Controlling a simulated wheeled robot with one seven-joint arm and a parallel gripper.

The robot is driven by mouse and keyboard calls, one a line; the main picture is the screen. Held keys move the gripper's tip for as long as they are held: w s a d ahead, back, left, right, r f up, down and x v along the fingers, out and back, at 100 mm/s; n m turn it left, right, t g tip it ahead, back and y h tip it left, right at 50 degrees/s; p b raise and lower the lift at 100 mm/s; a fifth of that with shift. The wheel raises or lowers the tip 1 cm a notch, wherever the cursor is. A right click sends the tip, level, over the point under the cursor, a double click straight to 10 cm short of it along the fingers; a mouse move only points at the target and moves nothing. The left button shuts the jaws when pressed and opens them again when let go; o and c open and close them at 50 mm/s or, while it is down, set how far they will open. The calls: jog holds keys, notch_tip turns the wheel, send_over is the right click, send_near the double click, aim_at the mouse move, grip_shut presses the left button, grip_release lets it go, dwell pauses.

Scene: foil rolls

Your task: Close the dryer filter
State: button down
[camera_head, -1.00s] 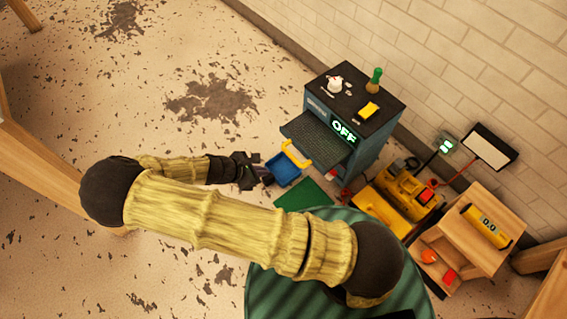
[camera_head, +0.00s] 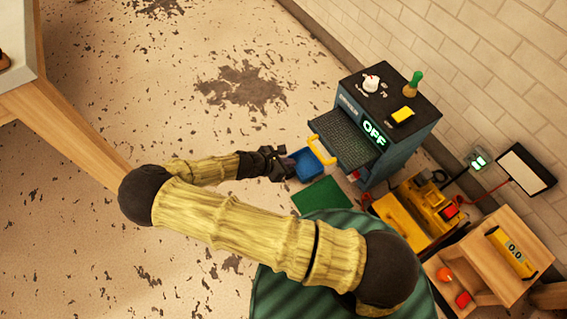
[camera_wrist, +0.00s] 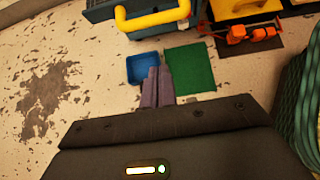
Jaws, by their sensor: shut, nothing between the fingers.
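The dryer (camera_head: 400,140) is a dark blue box with a green lit OFF sign. Its filter (camera_head: 348,135), a dark mesh drawer, sticks out of the front toward the left. The yellow handle (camera_head: 319,151) is at the drawer's outer end and also shows at the top of the wrist view (camera_wrist: 152,20). My gripper (camera_head: 286,163) is shut and empty, left of the handle and apart from it. In the wrist view its fingers (camera_wrist: 158,85) are together, below the handle in the picture, over the floor between a blue tray and a green mat.
The blue tray (camera_head: 306,166) and the green mat (camera_head: 322,195) lie on the floor by the dryer. A yellow machine (camera_head: 415,210) and a wooden shelf (camera_head: 500,255) stand to the right. A yellow block (camera_head: 402,116) sits on the dryer. The floor to the left is open.

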jog(key=w+d+f+b, duration=0.2)
jog(key=w+d+b, duration=0.1)
jog(key=d, duration=0.3)
jog(key=shift+w+d+f, duration=0.3)
jog(key=shift+w+d, duration=0.05)
jog(key=shift+w, duration=0.15)
jog(key=shift+w, duration=0.15)
